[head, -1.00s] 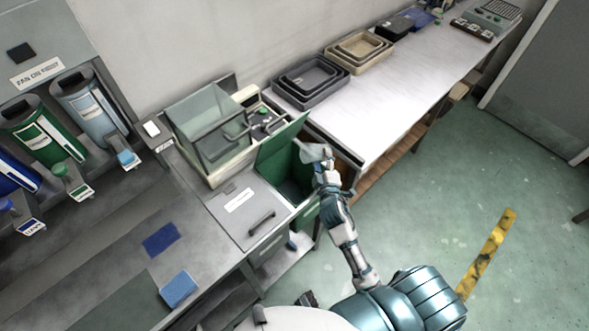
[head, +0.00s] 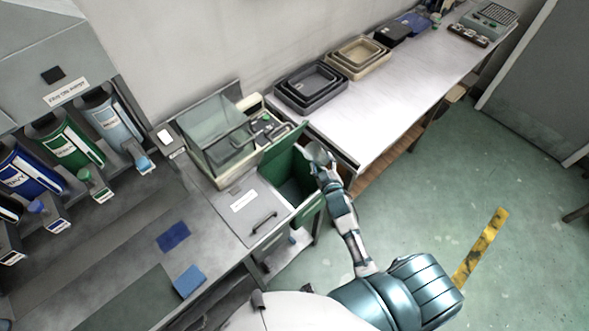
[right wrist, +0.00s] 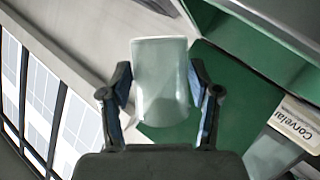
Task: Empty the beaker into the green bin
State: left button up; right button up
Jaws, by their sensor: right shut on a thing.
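My right gripper (head: 322,165) is shut on the beaker (head: 319,152), a small pale translucent vessel, at the right edge of the open green bin. In the right wrist view the beaker (right wrist: 162,75) sits between the two fingers (right wrist: 162,100). I cannot tell whether anything is left in it. The green bin (head: 304,205) is a pulled-out container with a dark inside and a raised green panel behind it. Green bin surfaces (right wrist: 260,50) also show behind the beaker in the right wrist view. My left gripper is not in view.
A grey counter lid with a handle (head: 240,218) lies left of the bin. A glass-covered device (head: 222,140) stands behind it. Stacked grey trays (head: 308,90) and beige trays (head: 358,55) stand on the white bench (head: 385,105). Floor at right is mostly clear.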

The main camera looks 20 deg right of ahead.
aim_at(328, 160)
jog(key=d+m+p, duration=0.1)
jog(key=m+y+p, duration=0.1)
jog(key=d+m+p, duration=0.1)
jog(key=p, duration=0.1)
jog(key=shift+d+r+y, duration=0.25)
jog(key=shift+d+y, duration=0.05)
jog(key=shift+d+f+m+y, duration=0.4)
jog(key=shift+f+m, duration=0.3)
jog(key=shift+m, duration=0.1)
jog(key=shift+a, duration=0.1)
